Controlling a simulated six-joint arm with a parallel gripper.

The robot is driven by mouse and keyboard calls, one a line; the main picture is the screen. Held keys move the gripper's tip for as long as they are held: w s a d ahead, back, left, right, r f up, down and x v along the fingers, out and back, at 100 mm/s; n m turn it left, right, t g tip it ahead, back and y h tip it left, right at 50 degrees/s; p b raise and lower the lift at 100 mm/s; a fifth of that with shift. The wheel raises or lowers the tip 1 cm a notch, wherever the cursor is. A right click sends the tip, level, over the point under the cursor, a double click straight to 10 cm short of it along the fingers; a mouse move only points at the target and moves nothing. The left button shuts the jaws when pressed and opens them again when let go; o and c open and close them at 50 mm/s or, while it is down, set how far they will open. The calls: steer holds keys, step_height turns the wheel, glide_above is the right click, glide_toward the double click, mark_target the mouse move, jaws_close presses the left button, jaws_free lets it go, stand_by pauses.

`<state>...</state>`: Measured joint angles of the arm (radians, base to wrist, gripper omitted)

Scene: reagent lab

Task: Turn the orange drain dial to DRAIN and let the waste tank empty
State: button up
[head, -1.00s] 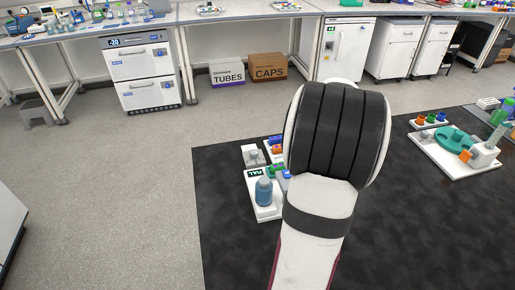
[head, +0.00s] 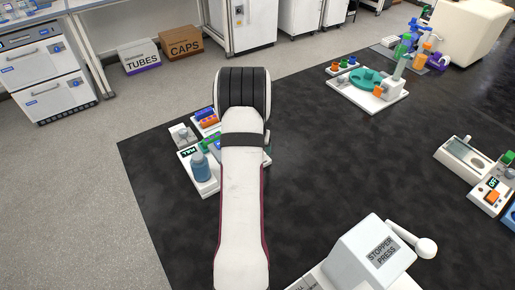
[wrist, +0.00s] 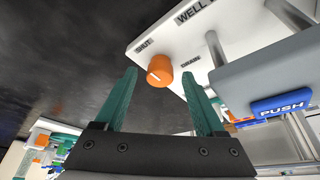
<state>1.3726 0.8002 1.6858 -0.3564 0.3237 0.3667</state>
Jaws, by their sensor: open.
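In the wrist view, the orange drain dial (wrist: 160,70) sits near the edge of a white panel (wrist: 215,28). The panel carries a SHUT label (wrist: 145,45) and a DRAIN label (wrist: 190,61). A short pale mark shows on the dial's face, and I cannot tell which label it lines up with. My gripper (wrist: 159,76) is open, its two teal fingers on either side of the dial. I cannot tell whether either finger touches it. In the head view my arm hides the gripper and the dial. I cannot make out the waste tank.
A blue PUSH button (wrist: 281,103) on a grey body stands right of the fingers in the wrist view. In the head view, a stopper press (head: 372,252) is at the front, a station with a teal disc (head: 367,78) behind right. The black mat (head: 330,170) between is clear.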

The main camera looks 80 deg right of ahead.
jaws_close()
stand_by(0.3)
steer(key=shift+m, duration=0.4)
steer(key=m+g, duration=0.1)
steer(key=m, duration=0.2)
steer(key=shift+w+m+g, duration=0.2)
steer(key=shift+m+g, duration=0.2)
steer(key=m, duration=0.2)
steer(key=m+g+y, duration=0.1)
steer(key=m, duration=0.1)
steer(key=shift+w+d+m+g, duration=0.1)
steer(key=shift+d+m+g, duration=0.05)
steer(key=shift+m+g, duration=0.15)
steer(key=m+y, duration=0.1)
steer(key=m, duration=0.3)
steer(key=shift+w+d+g+y, duration=0.1)
steer(key=shift+g+y, duration=0.2)
steer(key=shift+y, duration=0.1)
steer(key=shift+d+m+y, duration=0.15)
steer(key=shift+m+y, duration=0.65)
steer(key=shift+m, duration=1.5)
